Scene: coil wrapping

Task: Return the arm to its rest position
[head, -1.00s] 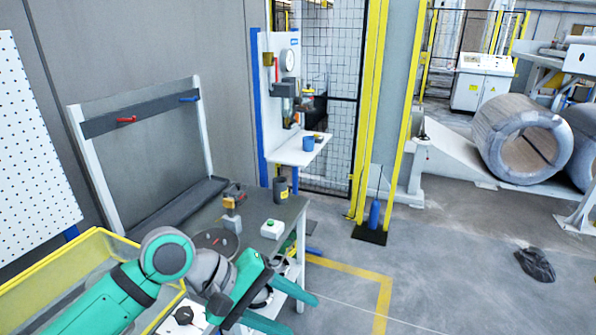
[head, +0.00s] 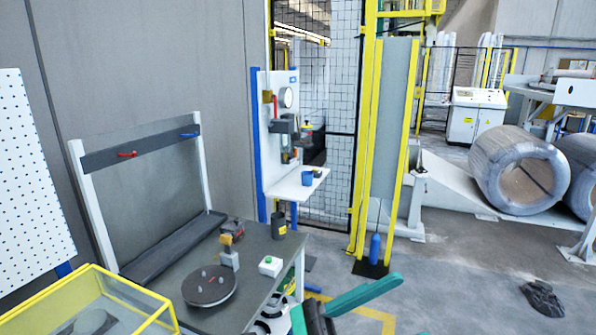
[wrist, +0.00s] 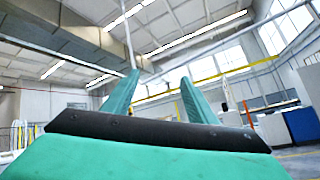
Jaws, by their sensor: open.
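My gripper (head: 346,297) shows at the bottom edge of the head view, right of the workbench. Its two green fingers are spread apart with nothing between them. The rest of my arm is out of the head view. In the wrist view, the open fingers (wrist: 160,85) point up toward the ceiling and windows, with the black palm edge below them.
A yellow-rimmed bin (head: 135,290) is at lower left. A yellow post (head: 366,130) and wrapped coils (head: 520,170) stand farther right. Open floor lies between.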

